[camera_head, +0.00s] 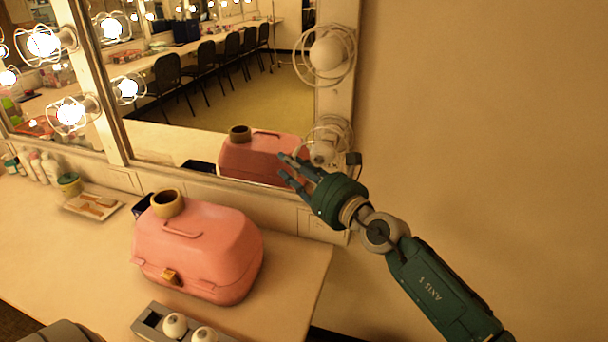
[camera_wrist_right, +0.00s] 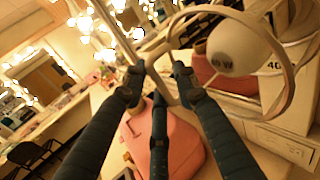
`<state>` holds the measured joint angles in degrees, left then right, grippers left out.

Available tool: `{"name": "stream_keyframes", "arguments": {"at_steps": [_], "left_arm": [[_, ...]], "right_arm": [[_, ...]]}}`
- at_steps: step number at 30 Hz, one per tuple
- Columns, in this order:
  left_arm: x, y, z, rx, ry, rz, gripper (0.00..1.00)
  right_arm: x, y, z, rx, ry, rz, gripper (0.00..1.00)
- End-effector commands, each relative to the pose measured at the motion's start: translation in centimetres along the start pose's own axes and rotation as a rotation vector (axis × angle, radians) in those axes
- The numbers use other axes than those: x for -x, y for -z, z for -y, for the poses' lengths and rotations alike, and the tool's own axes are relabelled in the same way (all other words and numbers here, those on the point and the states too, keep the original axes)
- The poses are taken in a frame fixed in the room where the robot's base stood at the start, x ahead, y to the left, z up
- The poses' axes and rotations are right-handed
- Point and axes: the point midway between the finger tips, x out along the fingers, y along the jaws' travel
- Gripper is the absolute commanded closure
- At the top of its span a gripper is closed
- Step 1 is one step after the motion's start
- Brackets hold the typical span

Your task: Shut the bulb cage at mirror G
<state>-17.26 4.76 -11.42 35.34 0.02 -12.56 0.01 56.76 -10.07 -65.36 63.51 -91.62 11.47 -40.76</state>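An unlit white bulb (camera_head: 323,151) sits low on the right post of the mirror frame, with its pale wire cage (camera_head: 330,127) around it. In the right wrist view the bulb (camera_wrist_right: 236,50) is large and marked with a wattage, and a broad cage ring (camera_wrist_right: 288,88) stands in front of and around it. My right gripper (camera_head: 289,170) is just left of and below this bulb. Its fingers (camera_wrist_right: 156,78) are spread, with the ring's left part close behind the right finger; contact cannot be told. My left gripper is not in view. No mirror letter is readable.
A pink case (camera_head: 210,255) with a tape roll (camera_head: 167,204) on top stands on the counter (camera_head: 290,262). A grey tray (camera_head: 150,322) with spare bulbs lies in front. Another caged bulb (camera_head: 327,55) is above. The wall at right is clear.

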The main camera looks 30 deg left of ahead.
Motion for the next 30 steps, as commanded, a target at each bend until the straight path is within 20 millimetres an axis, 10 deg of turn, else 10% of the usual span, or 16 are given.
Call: {"name": "stream_keyframes", "arguments": {"at_steps": [21,30], "left_arm": [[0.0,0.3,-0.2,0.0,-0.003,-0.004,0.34],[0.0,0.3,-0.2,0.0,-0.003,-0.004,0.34]], "right_arm": [[10.5,0.1,0.1,-0.001,0.001,0.0,0.72],[11.7,0.1,0.1,0.001,0.0,-0.001,0.72]]}}
